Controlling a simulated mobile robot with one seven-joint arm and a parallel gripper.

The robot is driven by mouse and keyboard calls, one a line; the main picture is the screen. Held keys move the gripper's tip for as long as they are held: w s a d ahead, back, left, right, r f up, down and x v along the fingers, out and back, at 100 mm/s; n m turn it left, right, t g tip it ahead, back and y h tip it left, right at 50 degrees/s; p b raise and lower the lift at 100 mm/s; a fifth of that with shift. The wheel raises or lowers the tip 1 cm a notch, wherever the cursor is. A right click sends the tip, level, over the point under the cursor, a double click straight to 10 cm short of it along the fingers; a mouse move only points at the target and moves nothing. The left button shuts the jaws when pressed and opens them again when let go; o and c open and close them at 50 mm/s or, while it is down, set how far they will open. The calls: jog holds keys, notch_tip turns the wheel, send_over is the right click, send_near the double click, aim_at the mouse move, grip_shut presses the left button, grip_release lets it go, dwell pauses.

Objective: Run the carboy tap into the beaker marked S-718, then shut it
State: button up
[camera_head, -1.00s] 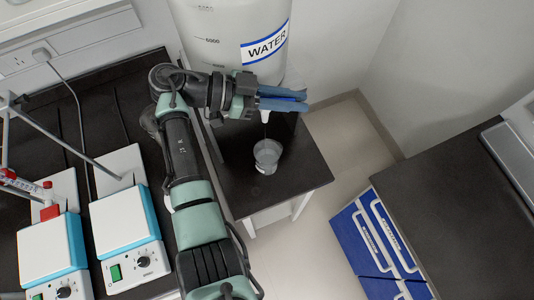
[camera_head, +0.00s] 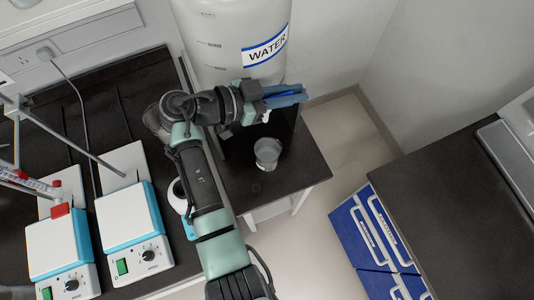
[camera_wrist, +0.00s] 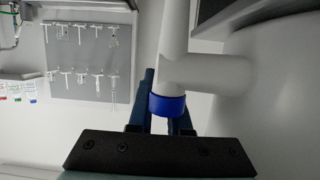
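The white carboy (camera_head: 222,58) with a WATER label stands at the top of the head view. Its white tap spout (camera_head: 249,116) shows below my gripper (camera_head: 285,97). In the wrist view the tap (camera_wrist: 174,40) has a blue collar (camera_wrist: 167,104) at one end, and a white pipe joins it to the carboy (camera_wrist: 285,90). My gripper's dark blue fingers (camera_wrist: 162,122) are on either side of the blue part, with a narrow gap between them. I cannot tell if they press on it. A clear beaker (camera_head: 267,153) with liquid stands below the tap; no marking is readable.
The beaker is on a low black stand (camera_head: 285,185). On the black bench at left are two white and blue hotplates (camera_head: 133,221) and a clamp stand. Blue drawers (camera_head: 362,235) are under a dark bench at right. Pale floor lies between.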

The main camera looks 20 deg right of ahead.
jog(key=o, duration=0.4)
jog(key=shift+s+d, duration=0.15)
jog(key=shift+a+b, duration=0.35)
jog(key=shift+a, duration=0.4)
jog(key=b+v, duration=0.4)
jog(key=v, duration=0.7)
jog(key=shift+a+r+b, duration=0.3)
jog(key=shift+b, duration=0.05)
